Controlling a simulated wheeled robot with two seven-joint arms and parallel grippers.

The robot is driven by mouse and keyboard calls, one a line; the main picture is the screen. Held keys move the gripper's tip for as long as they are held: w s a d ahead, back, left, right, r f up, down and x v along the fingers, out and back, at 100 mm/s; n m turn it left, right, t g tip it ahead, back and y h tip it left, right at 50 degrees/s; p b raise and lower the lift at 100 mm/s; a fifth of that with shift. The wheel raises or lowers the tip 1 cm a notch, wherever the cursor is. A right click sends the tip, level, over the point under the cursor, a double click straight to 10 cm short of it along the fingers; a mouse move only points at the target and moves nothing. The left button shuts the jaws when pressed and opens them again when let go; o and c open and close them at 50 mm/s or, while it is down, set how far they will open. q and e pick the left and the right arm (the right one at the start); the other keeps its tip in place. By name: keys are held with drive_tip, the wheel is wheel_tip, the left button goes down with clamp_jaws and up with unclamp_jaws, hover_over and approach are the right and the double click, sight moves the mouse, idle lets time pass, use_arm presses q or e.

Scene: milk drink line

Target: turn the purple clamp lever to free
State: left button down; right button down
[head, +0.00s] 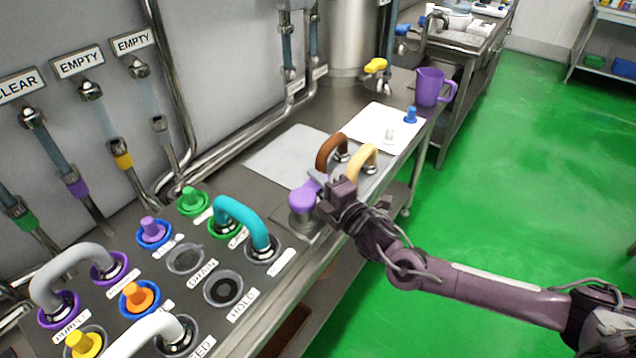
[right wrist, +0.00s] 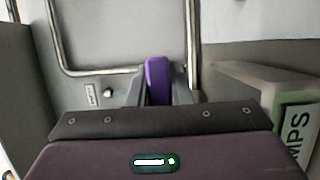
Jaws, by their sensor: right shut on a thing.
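The purple clamp lever (head: 303,194) shows in the head view at the right end of the panel, beside the jaws of my right gripper (head: 325,192). In the right wrist view the lever (right wrist: 157,80) stands upright between the two grey fingers of my right gripper (right wrist: 158,97), which is shut on it. The lever's lower part is hidden behind the gripper body. Any free or locked marking by the lever is too small to read or hidden. My left gripper is in neither view.
A teal hose loop (head: 245,215) and a panel with several coloured plugs lie left of the lever. Brown (head: 330,148) and cream (head: 360,158) hose loops stand close behind my gripper. A purple jug (head: 430,87) stands farther back. Green floor is open at right.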

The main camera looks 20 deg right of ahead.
drive_tip(key=n+y, duration=0.1)
drive_tip(key=n+g+y+b, duration=0.1)
drive_tip(key=w+a+g+y+b, duration=0.1)
drive_tip(key=y, duration=0.1)
drive_tip(key=shift+f+n, duration=0.3)
drive_tip(key=shift+n, duration=0.1)
drive_tip(key=n+g+y+b, duration=0.1)
drive_tip(key=a+n+g+y+b, duration=0.1)
drive_tip(key=y+b, duration=0.1)
drive_tip(key=n+g+y+b, duration=0.1)
drive_tip(key=b, duration=0.1)
drive_tip(key=shift+w+a+n+g, duration=0.4)
drive_tip(key=shift+a+r+n+g+y+b, duration=0.1)
drive_tip(key=shift+a+n+g+y+b, duration=0.1)
drive_tip(key=shift+n+g+y+b, duration=0.35)
drive_tip(key=shift+a+n+g+y+b, duration=0.2)
drive_tip(key=shift+n+g+y+b, duration=0.2)
drive_tip(key=shift+g+b, duration=0.25)
drive_tip(key=c, duration=1.3)
unclamp_jaws()
drive_tip(key=shift+r, duration=0.1)
